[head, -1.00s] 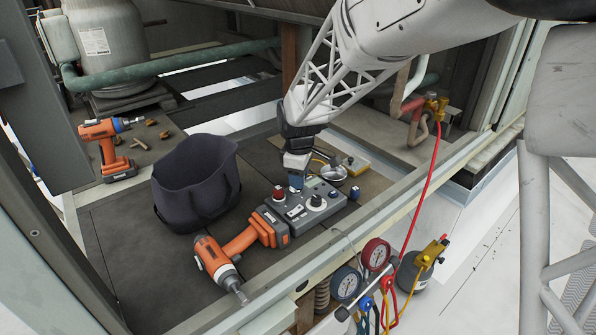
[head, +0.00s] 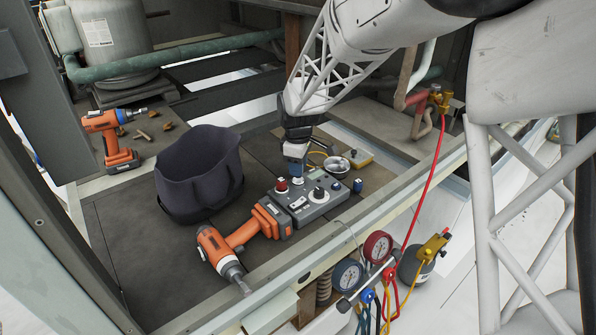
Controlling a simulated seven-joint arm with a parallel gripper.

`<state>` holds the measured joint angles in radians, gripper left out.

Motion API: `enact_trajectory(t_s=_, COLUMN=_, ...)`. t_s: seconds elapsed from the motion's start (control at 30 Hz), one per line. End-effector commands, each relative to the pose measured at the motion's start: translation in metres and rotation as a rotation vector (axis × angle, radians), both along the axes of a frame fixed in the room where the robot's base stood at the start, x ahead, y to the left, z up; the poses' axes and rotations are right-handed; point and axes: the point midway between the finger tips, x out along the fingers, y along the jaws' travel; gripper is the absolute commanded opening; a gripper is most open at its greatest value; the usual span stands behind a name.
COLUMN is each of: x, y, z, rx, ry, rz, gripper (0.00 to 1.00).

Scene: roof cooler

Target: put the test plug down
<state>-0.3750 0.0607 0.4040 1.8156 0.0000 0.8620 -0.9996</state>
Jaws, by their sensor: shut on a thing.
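My gripper (head: 298,176) points down at the back edge of a grey test box with knobs (head: 312,204). Its jaws are shut on a small blue piece, which I take to be the test plug (head: 298,178). The plug is at or just above the box's top face, beside a red knob (head: 281,185). I cannot tell whether it touches the box. Most of the plug is hidden by the jaws.
An orange drill (head: 232,240) lies against the box's left end. A dark open bag (head: 199,175) stands behind it. A round metal cup (head: 336,167) and a yellow-edged device (head: 357,157) lie behind the box. Gauges (head: 362,262) hang in front. Dark floor left of the drill is clear.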

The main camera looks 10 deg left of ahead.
Motion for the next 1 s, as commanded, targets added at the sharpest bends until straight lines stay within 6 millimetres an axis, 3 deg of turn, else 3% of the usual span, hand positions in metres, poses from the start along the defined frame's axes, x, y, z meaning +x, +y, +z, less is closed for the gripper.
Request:
enact_trajectory(t_s=0.2, x=0.0, y=0.0, z=-0.019, rx=0.0, ry=-0.001, rz=0.0, gripper=0.07)
enact_trajectory(t_s=0.87, x=0.0, y=0.0, z=-0.027, rx=0.001, ry=-0.001, rz=0.0, gripper=0.07)
enact_trajectory(t_s=0.9, x=0.0, y=0.0, z=-0.028, rx=0.001, ry=-0.001, rz=0.0, gripper=0.32)
enact_trajectory(t_s=1.0, x=0.0, y=0.0, z=-0.028, rx=0.001, ry=-0.001, rz=0.0, gripper=0.47)
